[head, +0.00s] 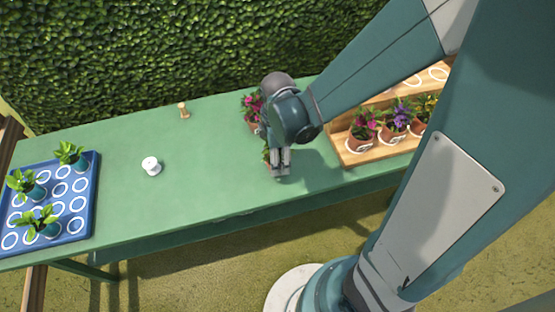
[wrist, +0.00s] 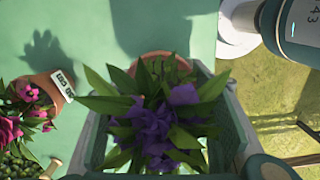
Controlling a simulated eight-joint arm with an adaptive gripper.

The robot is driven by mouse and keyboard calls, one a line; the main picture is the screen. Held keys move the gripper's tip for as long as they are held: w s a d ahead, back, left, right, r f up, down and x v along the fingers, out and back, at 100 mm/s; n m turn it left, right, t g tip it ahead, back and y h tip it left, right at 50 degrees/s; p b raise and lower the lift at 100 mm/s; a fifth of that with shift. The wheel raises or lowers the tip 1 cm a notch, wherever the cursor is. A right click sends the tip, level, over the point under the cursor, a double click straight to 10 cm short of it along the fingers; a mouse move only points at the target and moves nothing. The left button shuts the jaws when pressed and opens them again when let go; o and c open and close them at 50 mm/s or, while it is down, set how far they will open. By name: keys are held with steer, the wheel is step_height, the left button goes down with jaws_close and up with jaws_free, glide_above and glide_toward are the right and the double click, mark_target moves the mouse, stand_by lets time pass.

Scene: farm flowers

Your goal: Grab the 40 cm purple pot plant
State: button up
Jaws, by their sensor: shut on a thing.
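A purple-flowered plant (wrist: 160,125) with long green leaves fills the middle of the wrist view. The terracotta rim of its pot (wrist: 150,58) shows behind the leaves. My gripper (wrist: 165,108) is shut on this pot, with one finger on each side. In the head view my gripper (head: 281,170) points down over the green table near its front edge. The held plant is mostly hidden there behind my wrist. No size label on the held pot can be seen. Another purple plant (head: 400,113) stands in the wooden tray on the right.
A pink-flowered pot (head: 252,110) stands close behind my gripper; its label shows in the wrist view (wrist: 62,85). The wooden tray (head: 357,158) holds several potted flowers. A blue tray (head: 82,222) with green plants is at left. A white knob-like object (head: 151,166) and brass piece (head: 184,110) stand between.

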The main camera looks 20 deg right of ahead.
steer(key=shift+r+p, duration=0.9)
steer(key=shift+r, duration=2.65)
